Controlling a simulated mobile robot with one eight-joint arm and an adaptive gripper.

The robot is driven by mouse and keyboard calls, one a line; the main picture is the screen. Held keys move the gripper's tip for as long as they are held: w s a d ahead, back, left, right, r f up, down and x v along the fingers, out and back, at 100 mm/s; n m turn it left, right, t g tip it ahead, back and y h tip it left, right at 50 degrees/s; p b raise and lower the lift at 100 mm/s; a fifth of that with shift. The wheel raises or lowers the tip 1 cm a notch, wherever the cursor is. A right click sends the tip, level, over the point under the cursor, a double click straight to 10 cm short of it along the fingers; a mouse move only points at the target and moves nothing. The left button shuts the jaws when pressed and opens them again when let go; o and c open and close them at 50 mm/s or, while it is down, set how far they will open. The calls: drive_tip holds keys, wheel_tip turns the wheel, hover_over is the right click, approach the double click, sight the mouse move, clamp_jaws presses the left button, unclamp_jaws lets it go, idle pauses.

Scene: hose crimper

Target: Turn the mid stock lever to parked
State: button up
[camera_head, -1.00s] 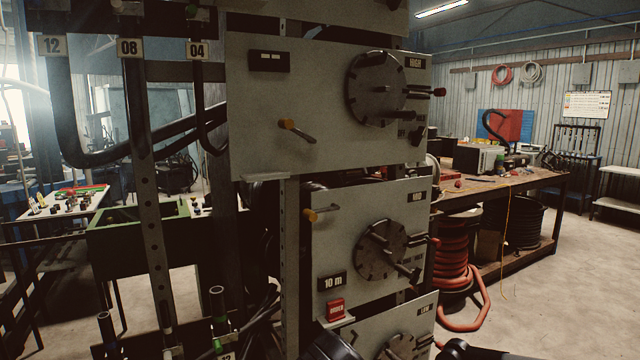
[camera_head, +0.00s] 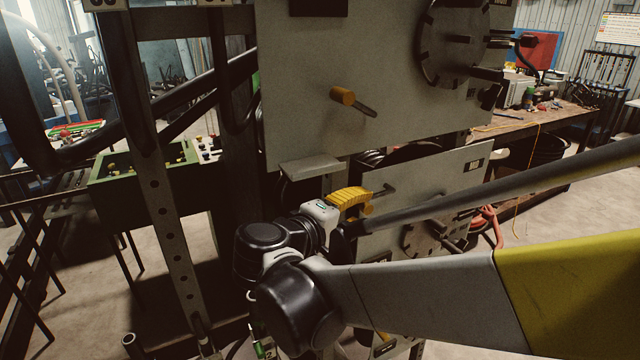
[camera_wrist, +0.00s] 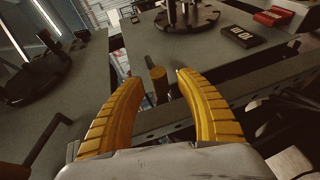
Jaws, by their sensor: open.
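The mid stock lever (camera_head: 367,210) is a short lever with a yellow-orange knob on the grey mid panel (camera_head: 450,187), below the upper panel. My gripper (camera_head: 366,195) has yellow ribbed fingers and is at this lever, partly covering it in the head view. In the wrist view my gripper (camera_wrist: 157,80) is open, with one finger on each side of the knob of the mid lever (camera_wrist: 158,75). The knob lies between the fingertips, with no clear contact visible. The mid panel's round dial (camera_wrist: 187,18) is beyond the fingertips.
The upper panel (camera_head: 300,125) carries a similar lever (camera_head: 343,96) and a dial (camera_head: 448,45). A small grey ledge (camera_head: 310,167) juts out just above my gripper. Black hoses and a perforated post (camera_head: 165,220) stand to the left. A workbench (camera_head: 540,115) is at the right.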

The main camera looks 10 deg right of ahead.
drive_tip(key=shift+x, duration=1.45)
clamp_jaws()
